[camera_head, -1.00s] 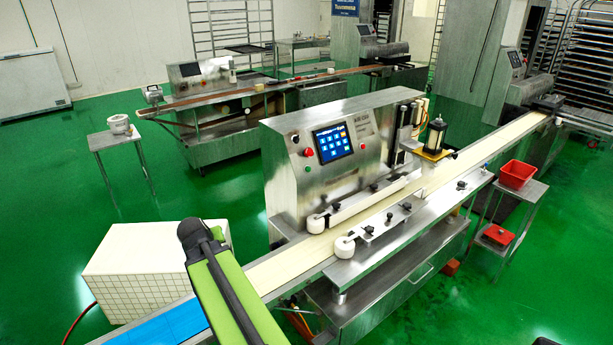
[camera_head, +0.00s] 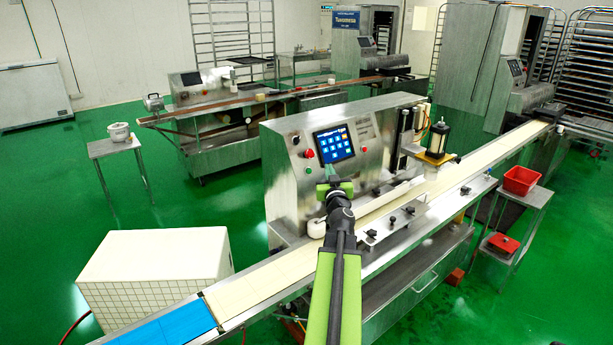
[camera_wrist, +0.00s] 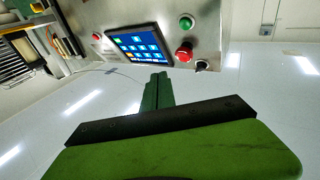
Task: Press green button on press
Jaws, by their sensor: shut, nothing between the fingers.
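The press is a steel machine (camera_head: 287,190) with a control panel carrying a blue touch screen (camera_head: 334,144). The green button (camera_head: 308,169) sits below the red button (camera_head: 309,153), left of the screen in the head view. The wrist view shows the panel upside down, with the green button (camera_wrist: 186,22) above the red button (camera_wrist: 184,52) and the screen to their left. My gripper (camera_head: 329,170) is shut and empty, in front of the panel just below the screen. In the wrist view its fingertips (camera_wrist: 160,77) are apart from the green button, which is uncovered.
A black knob (camera_wrist: 202,66) sits beyond the red button in the wrist view. A conveyor belt (camera_head: 256,288) runs past the machine, with white rollers close to my arm. A white tiled box (camera_head: 155,275) stands at the left. A red bin (camera_head: 520,179) is at the right.

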